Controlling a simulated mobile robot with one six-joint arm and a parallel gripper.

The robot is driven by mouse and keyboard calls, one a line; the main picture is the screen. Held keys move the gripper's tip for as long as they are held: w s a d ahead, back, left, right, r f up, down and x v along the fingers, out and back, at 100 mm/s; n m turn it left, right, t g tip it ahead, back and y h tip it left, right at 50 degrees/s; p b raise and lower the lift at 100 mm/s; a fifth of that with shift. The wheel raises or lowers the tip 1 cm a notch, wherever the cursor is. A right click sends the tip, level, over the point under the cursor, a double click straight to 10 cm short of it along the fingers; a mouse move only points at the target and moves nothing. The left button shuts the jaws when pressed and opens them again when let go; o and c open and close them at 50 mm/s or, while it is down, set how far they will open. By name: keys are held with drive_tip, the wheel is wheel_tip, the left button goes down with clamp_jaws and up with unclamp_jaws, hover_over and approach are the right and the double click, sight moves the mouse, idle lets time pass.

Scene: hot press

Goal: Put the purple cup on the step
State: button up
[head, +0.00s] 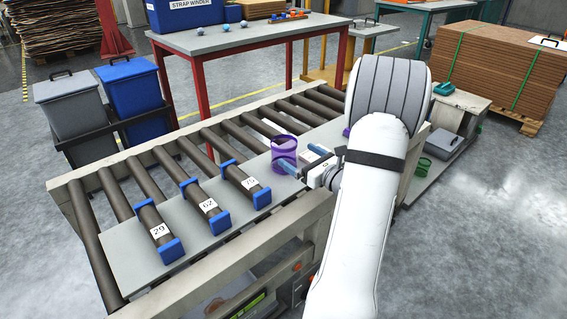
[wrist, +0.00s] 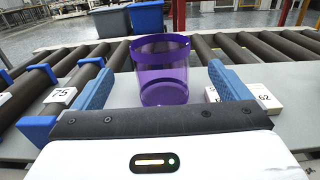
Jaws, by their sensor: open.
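The purple cup (head: 284,147) stands upright on a grey board laid over the rollers. In the wrist view the see-through purple cup (wrist: 163,72) is centred between my two blue fingers, with a gap on each side. My gripper (head: 304,158) is open and low over the board, its fingers pointing at the cup from the right. How far the fingertips reach alongside the cup is hard to tell. A low stepped stand (head: 459,99) is at the right, partly hidden by my arm; I cannot tell whether this is the step.
Numbered rollers with blue end brackets (head: 208,205) lie on the board (head: 150,262) left of the cup. White numbered blocks (wrist: 262,96) are beside my right finger. Grey and blue bins (head: 133,85) stand behind the conveyor (head: 75,183).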

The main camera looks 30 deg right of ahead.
sight(276, 141)
drive_tip(key=w+b, duration=0.1)
drive_tip(key=w, duration=0.2)
drive_tip(key=w+a+b, duration=0.1)
drive_tip(key=w, duration=0.3)
drive_tip(key=shift+w+a+b, duration=0.1)
drive_tip(key=shift+a+b, duration=0.1)
drive_tip(key=shift+b, duration=0.15)
drive_tip(key=shift+c, duration=0.6)
drive_tip(key=c, duration=1.1)
